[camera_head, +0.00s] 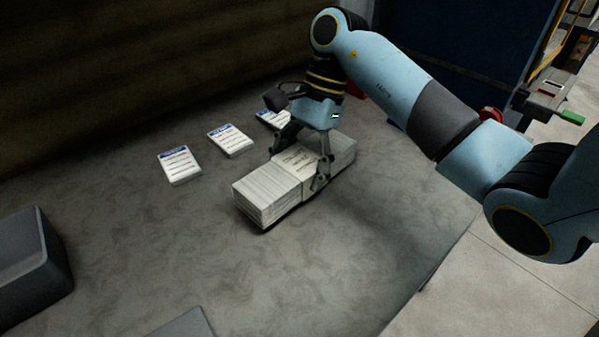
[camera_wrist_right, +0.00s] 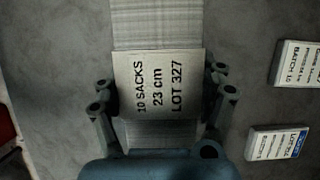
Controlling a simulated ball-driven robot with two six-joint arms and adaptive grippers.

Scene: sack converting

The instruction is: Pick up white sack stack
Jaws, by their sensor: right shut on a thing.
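The white sack stack (camera_head: 263,195) is a long bundle of layered sheets with a paper band around its middle. It lies on the grey table (camera_head: 150,260) in the head view. In the right wrist view the band (camera_wrist_right: 160,84) reads "10 SACKS 23 cm LOT 327". My right gripper (camera_head: 300,165) comes down from above and is shut on the stack at the band, one finger on each long side. Its fingers also flank the band in the right wrist view (camera_wrist_right: 162,100). I cannot tell whether the stack's underside is clear of the table. My left gripper is not in view.
Several small white label packs with blue headers lie behind the stack, among them a left one (camera_head: 179,166) and a middle one (camera_head: 230,141). A grey block (camera_head: 30,262) stands at the left. The table between it and the stack is clear.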

